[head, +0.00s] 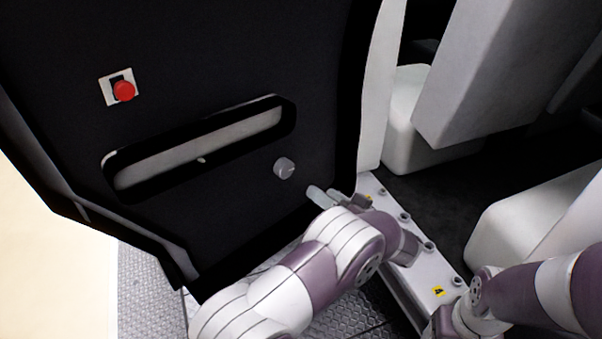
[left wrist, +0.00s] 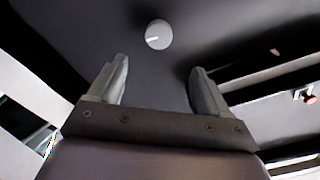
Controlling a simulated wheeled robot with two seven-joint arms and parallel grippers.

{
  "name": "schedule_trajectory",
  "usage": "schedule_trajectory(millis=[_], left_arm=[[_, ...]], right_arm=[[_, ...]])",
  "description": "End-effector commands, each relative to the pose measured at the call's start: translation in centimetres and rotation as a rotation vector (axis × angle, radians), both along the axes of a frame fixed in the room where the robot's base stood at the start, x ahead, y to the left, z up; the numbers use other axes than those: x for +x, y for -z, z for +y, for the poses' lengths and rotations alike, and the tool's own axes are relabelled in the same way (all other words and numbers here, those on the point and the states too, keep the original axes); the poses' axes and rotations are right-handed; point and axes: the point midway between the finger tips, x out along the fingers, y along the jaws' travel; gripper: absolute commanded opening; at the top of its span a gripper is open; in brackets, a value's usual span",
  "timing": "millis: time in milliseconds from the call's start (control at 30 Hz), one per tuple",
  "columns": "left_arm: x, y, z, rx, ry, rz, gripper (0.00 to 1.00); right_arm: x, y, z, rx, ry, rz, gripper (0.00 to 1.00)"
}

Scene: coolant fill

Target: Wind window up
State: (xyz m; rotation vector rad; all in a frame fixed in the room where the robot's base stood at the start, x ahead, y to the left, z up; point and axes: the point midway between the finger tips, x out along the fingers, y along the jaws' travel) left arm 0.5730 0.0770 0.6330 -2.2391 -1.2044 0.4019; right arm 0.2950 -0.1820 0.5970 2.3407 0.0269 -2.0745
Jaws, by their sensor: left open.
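A dark door panel (head: 230,60) fills the left of the head view. A round grey knob (head: 284,168) with a light pointer line sits low on it, right of the long recess. The knob also shows in the left wrist view (left wrist: 158,34), ahead of the fingertips and roughly centred between them. My left gripper (head: 329,194) is open and empty, below and right of the knob and apart from it. Its two grey fingers also show in the left wrist view (left wrist: 158,68). No window glass is seen. My right arm enters at the lower right; its fingers are not visible.
A red button (head: 123,91) on a white plate is at the door's upper left. A long recessed handle (head: 200,150) lies left of the knob. A white sill (head: 412,250) with bolts and white seats (head: 480,75) are to the right. Textured floor shows below the door.

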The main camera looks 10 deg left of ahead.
Motion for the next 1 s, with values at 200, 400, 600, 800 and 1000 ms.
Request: schedule_trajectory(millis=[200,400,600,800,1000], left_arm=[[2.7,0.7,4.2,-0.001,-0.002,0.0,0.78],[5.4,0.5,8.1,-0.003,0.0,-0.002,0.78],[6.7,0.2,9.9,-0.002,0.003,-0.001,0.78],[6.8,0.0,10.1,-0.002,0.005,0.0,0.78],[6.8,0.0,10.1,-0.002,0.005,-0.001,0.39]], right_arm=[[0.0,2.5,0.0,0.0,0.0,0.001,0.67],[0.0,4.4,0.0,0.0,0.0,0.001,0.67],[0.0,5.1,0.0,0.0,0.0,0.001,0.67],[0.0,5.0,0.0,0.0,0.0,0.0,0.67],[0.0,5.0,0.0,0.0,0.0,0.001,0.67]])
